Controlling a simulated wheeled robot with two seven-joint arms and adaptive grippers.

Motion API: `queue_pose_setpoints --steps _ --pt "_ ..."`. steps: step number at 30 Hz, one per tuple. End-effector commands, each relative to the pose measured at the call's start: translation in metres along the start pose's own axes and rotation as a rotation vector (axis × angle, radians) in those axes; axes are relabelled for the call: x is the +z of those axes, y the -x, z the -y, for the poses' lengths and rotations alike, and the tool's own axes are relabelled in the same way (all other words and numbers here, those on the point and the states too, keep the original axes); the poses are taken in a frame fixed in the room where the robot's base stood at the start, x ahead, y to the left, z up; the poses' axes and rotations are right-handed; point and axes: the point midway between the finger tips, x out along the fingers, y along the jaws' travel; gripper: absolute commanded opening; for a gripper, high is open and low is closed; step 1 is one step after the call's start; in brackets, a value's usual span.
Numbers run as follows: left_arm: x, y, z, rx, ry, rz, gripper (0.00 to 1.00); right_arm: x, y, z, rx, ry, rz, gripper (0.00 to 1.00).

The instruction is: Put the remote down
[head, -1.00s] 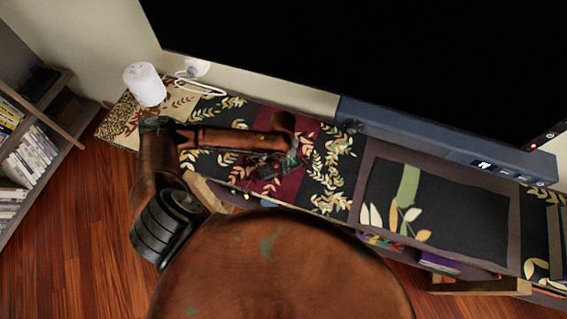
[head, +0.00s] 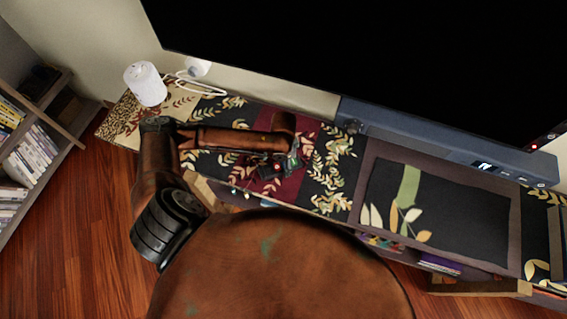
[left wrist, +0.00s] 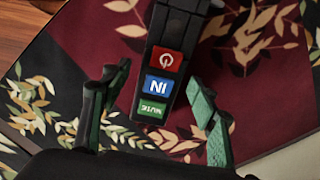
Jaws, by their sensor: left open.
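The remote (left wrist: 163,85) is a dark bar with red, blue and green buttons, seen in the left wrist view. It appears to lie on the patterned cloth, over its dark red band, and its far end is cut off by the frame's top edge. My left gripper (left wrist: 157,78) is open, with one finger on each side of the remote and visible gaps between. In the head view my left gripper (head: 291,162) is low over the cloth, and the remote is small, dark and partly hidden there. My right gripper is not in view.
The patterned cloth (head: 333,160) covers a long low cabinet. A white cylinder (head: 145,84) stands at its left end. A large black screen (head: 370,60) and a long grey bar (head: 440,137) are behind. A dark leaf-patterned panel (head: 450,210) is to the right. A bookshelf (head: 30,150) stands far left.

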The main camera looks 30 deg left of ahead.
Motion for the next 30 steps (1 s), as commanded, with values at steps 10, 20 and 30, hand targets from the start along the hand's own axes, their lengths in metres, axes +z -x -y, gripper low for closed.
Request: queue_pose_setpoints --steps 10,20,30 --pt "-0.001 0.068 0.001 -0.002 -0.001 -0.003 0.55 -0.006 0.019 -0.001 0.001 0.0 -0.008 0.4" --pt "-0.001 0.114 0.0 0.0 0.0 -0.002 0.55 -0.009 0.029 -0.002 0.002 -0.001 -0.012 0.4" --pt "0.0 0.119 0.0 0.0 0.0 0.0 0.55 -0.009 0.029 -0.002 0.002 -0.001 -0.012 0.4"
